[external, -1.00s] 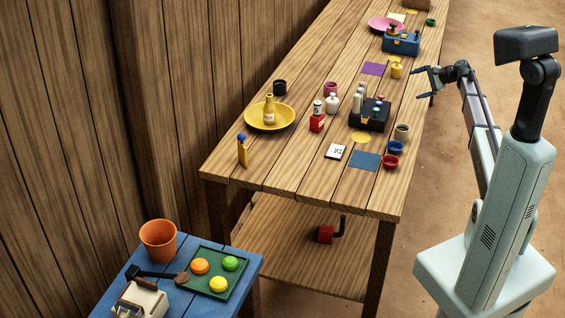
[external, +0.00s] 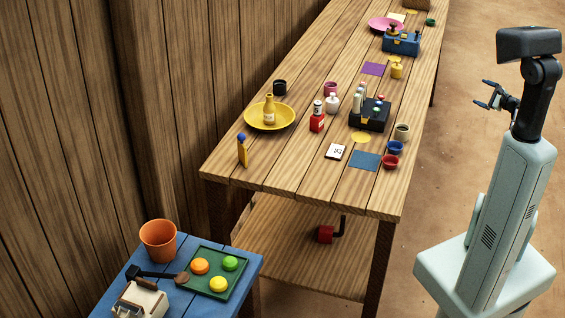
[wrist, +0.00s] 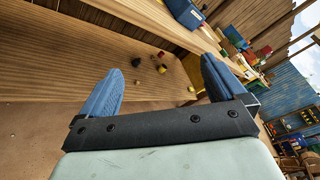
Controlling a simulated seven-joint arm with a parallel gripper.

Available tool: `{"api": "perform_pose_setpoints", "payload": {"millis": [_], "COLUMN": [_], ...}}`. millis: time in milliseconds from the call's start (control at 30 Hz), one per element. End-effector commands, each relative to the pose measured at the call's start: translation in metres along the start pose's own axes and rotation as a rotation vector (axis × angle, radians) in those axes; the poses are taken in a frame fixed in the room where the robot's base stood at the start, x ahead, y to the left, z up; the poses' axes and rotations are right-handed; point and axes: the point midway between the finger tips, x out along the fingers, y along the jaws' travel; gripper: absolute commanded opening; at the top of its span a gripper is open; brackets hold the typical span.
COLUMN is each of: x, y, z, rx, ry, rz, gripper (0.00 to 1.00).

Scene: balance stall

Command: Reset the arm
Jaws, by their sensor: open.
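My gripper (external: 487,94) is open and empty in the external view. It is held in the air to the right of the long wooden table, close to my own column and clear of everything on the table. In the wrist view my gripper (wrist: 160,85) shows two blue fingers spread wide with nothing between them. My arm is folded in, and part of it is hidden behind my column.
The long wooden table (external: 235,177) holds a yellow plate (external: 285,121), a black caddy (external: 372,122), a blue box (external: 402,45) and several cups and bottles. A blue side table (external: 190,255) stands at lower left. The floor between me and the table is clear.

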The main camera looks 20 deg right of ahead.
Motion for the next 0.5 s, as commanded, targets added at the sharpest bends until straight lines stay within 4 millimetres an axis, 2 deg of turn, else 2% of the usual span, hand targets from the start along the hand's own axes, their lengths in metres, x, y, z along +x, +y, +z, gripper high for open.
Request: {"api": "perform_pose_setpoints", "payload": {"millis": [33,367,467,500], "x": [0.008,0.037,0.047,0.051], "y": [0.015,0.091,0.122,0.138], "z": [0.007,0.021,0.029,0.032], "rx": [-0.005,-0.045,-0.063,-0.072], "ry": [-0.005,-0.002,-0.004,-0.005], "rz": [0.023,0.145,0.196,0.221], "gripper": [0.97,0.97,0.97,0.97]}}
